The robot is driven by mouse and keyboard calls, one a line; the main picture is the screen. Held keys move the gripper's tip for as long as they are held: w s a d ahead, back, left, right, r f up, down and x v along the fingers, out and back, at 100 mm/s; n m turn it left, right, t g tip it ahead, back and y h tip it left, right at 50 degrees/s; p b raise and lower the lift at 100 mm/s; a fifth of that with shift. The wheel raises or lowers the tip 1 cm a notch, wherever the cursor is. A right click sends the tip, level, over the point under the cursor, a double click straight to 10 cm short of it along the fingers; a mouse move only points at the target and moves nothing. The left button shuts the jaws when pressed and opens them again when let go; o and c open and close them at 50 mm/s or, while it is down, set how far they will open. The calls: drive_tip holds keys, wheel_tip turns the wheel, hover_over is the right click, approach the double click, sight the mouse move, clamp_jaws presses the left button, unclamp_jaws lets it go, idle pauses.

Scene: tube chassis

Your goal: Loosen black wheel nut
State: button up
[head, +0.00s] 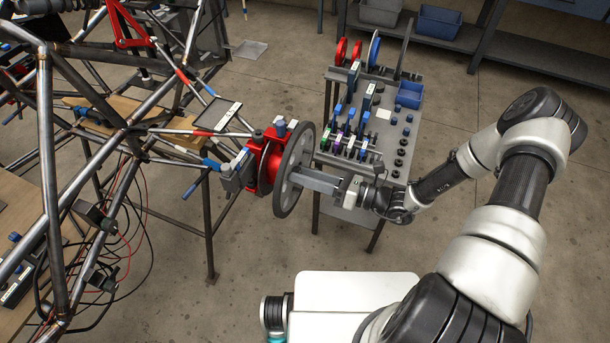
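The grey wheel (293,170) stands upright on the red hub assembly (266,162) at the right end of the tube chassis (90,95). My gripper (316,181) is at the wheel's right face, in line with its middle. A grey, bar-shaped part spans from the wheel's centre to my wrist. I cannot tell whether it is my fingers or a held tool. The black wheel nut is not visible; the wheel's centre is covered by this part. Whether my gripper is open or shut does not show.
A grey parts bench (421,134) stands behind the wheel, holding colored tools, several black round parts (399,162) and a blue bin (409,95). A dark shelf (540,58) with blue-grey bins is at the back. Loose cables (118,235) hang at left. The floor at right is clear.

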drive_tip(key=v, duration=1.7)
drive_tip(key=shift+d, duration=0.2)
